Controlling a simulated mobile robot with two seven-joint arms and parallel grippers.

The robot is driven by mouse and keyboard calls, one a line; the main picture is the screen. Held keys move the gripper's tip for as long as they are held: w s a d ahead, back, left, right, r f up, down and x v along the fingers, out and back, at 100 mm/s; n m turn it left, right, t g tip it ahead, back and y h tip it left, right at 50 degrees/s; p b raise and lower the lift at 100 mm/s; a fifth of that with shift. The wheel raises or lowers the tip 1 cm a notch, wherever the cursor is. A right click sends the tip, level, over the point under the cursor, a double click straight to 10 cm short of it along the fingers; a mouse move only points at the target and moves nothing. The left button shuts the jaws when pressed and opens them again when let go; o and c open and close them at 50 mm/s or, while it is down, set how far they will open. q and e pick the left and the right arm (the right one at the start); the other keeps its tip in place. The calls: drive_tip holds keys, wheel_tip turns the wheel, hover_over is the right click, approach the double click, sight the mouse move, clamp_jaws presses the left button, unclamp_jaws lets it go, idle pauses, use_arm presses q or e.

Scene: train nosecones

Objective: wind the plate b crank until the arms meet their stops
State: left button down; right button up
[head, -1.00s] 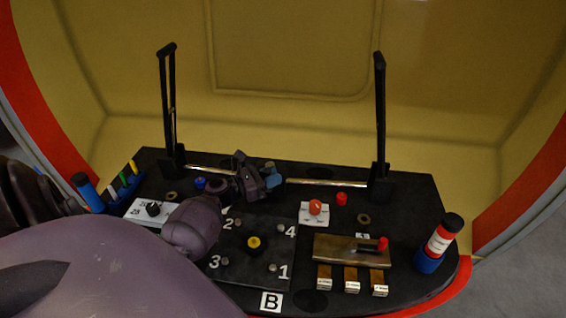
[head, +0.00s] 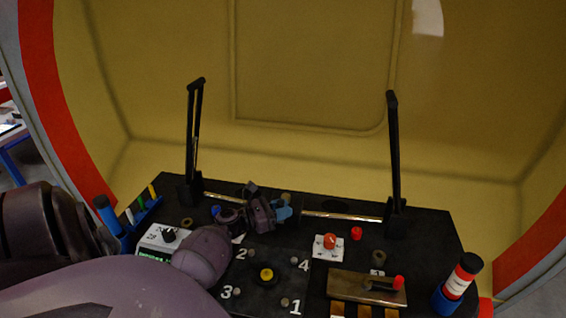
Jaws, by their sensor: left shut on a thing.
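The plate (head: 252,291) is black, with white numbers 1 to 4 and a yellow knob (head: 266,275); its letter label is out of view. My left gripper (head: 277,212) is just behind the plate, near the middle of the silver rod (head: 340,216), shut with a light blue part (head: 284,213) at its tips. The crank is mostly hidden by the gripper; I cannot tell its angle. Two black arms, left (head: 193,135) and right (head: 393,150), stand nearly upright at the rod's ends. I cannot make out their stops. My right gripper is not in view.
A white box with a black knob (head: 152,238) and blue-capped holder (head: 107,215) stand left. A red knob (head: 330,241), a brown lever block (head: 345,286) and a red-white cylinder (head: 460,278) stand right. The yellow wall (head: 310,60) rises behind.

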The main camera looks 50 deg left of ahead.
use_arm(q)
drive_tip(key=shift+s+d+f, duration=0.3)
drive_tip(key=shift+d+f, duration=0.05)
drive_tip(key=shift+f, duration=0.2)
drive_tip(key=c, duration=1.2)
unclamp_jaws()
drive_tip(key=shift+s+r, duration=0.1)
drive_tip(key=shift+o, duration=1.4)
drive_tip(key=shift+s+r, duration=0.1)
drive_tip(key=shift+r, duration=0.15)
drive_tip(key=shift+w+a+r, duration=0.1)
drive_tip(key=shift+w+r, duration=0.1)
drive_tip(key=shift+r, duration=0.45)
wheel_tip(320, 180, up, 19)
drive_tip(key=p, duration=0.5)
drive_tip(key=shift+f+p, duration=0.15)
drive_tip(key=shift+p, duration=0.15)
